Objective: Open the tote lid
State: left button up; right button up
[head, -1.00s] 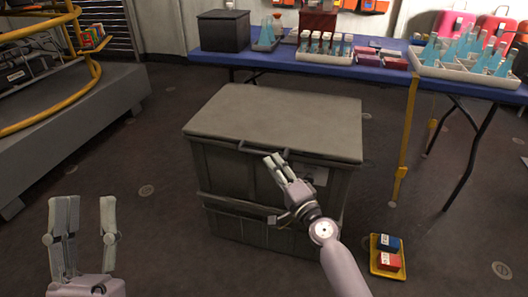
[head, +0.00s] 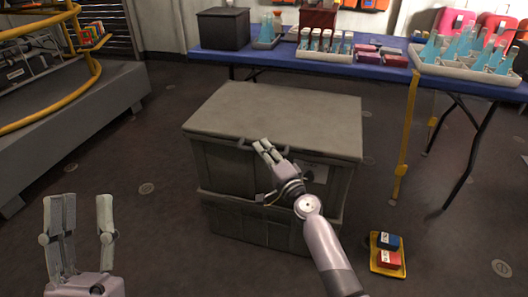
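The grey tote (head: 225,180) stands on the floor in the middle of the head view. Its flat lid (head: 275,118) lies closed on top. A dark handle bar runs along the lid's front edge. My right gripper (head: 264,147) is at the front edge of the lid, by this handle. Its fingers overlap the handle in the picture; whether they grip it I cannot tell. My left gripper (head: 83,225) is open and empty at the lower left, well away from the tote.
A blue table (head: 290,58) behind the tote carries a dark box (head: 223,28), racks of bottles and small boxes. A yellow tray (head: 387,262) with a blue and a red box lies on the floor at right. A yellow railing (head: 85,85) stands at left.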

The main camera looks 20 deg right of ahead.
grip_shut()
dwell(0.4)
